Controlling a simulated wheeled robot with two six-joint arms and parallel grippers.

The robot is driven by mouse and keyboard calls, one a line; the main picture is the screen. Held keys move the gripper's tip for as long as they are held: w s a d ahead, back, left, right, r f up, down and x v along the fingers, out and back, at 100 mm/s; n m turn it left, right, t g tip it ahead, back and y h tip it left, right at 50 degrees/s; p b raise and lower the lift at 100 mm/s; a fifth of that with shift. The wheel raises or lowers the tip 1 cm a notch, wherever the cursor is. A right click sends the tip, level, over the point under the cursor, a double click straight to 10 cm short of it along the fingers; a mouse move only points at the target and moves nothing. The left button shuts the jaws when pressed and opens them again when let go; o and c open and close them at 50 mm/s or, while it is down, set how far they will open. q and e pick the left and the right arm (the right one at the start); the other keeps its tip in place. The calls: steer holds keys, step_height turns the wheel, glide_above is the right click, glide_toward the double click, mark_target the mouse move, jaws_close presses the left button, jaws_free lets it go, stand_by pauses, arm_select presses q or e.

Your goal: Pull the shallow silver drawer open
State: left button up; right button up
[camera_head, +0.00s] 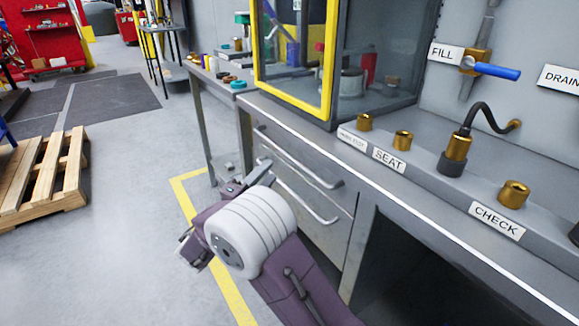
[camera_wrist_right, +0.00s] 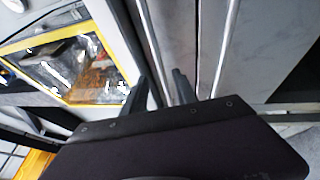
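The shallow silver drawer (camera_head: 290,150) is in the bench front, below the countertop, and looks closed. Its bar handle (camera_head: 300,160) also shows in the right wrist view (camera_wrist_right: 148,40). My right gripper (camera_head: 250,177) is at the left end of the drawer fronts in the head view. In the right wrist view my right gripper (camera_wrist_right: 162,88) is open, and the upper bar runs between its two fingers as seen from there. Contact cannot be told. My left gripper is not in view.
A deeper drawer with a second bar handle (camera_head: 305,199) lies just below. A yellow-framed clear enclosure (camera_head: 328,60) stands on the counter above. Brass fittings (camera_head: 402,139) line the counter to the right. Open floor (camera_head: 125,240) lies left of the bench, with a wooden pallet (camera_head: 45,180) farther left.

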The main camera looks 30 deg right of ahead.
mark_target(286, 154)
steer(key=b+x, duration=0.2)
steer(key=x, duration=0.6)
steer(key=shift+d, duration=0.2)
steer(key=shift+w+d+r+b, duration=0.1)
steer(key=shift+w+d+b, duration=0.05)
steer(key=shift+d+b, duration=0.15)
jaws_close()
stand_by(0.8)
